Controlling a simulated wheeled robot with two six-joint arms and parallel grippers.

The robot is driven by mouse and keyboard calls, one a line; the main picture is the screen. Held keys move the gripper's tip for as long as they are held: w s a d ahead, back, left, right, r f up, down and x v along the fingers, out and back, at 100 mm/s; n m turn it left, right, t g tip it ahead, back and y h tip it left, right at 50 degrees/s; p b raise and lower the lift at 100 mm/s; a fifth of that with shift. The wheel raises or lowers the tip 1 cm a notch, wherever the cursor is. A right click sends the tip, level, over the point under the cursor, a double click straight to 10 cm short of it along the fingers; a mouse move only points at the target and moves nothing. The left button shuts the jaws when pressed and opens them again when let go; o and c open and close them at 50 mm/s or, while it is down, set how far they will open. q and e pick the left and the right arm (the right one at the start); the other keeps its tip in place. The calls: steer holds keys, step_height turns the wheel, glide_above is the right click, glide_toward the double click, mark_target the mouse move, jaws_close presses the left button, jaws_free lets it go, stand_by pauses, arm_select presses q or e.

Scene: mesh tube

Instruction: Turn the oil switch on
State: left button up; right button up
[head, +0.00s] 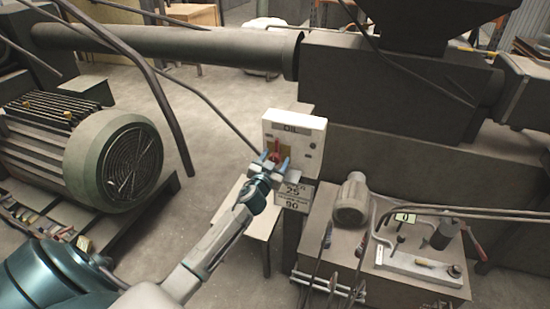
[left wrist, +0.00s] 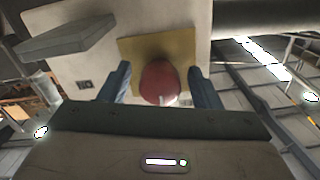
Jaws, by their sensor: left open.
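A white switch box (head: 309,137) labelled OIL stands upright in the middle of the head view. A red switch knob (head: 276,149) is on its front. My left gripper (head: 272,162) is open right in front of the box, its blue fingers on either side of the knob. In the left wrist view the red knob (left wrist: 160,82) sits on a yellow plate (left wrist: 131,54) on the white box face (left wrist: 62,20), between the open fingers (left wrist: 159,84). I cannot tell whether the fingers touch the knob. The right gripper is not in view.
A sign with 25 and 90 (head: 293,196) hangs below the box. A finned motor (head: 88,150) stands at left. A hydraulic unit with hoses (head: 385,250) stands at lower right. A long pipe (head: 180,42) and a dark machine body (head: 390,85) lie behind.

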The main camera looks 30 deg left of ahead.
arm_select(q)
steer(key=c, duration=1)
steer(key=shift+m, duration=0.5)
steer(key=m, duration=0.7)
steer(key=shift+r, duration=0.1)
steer(key=m+p, duration=0.1)
steer(key=m, duration=0.4)
steer(key=m+p, duration=0.1)
steer(key=m, duration=0.3)
steer(key=shift+m, duration=0.4)
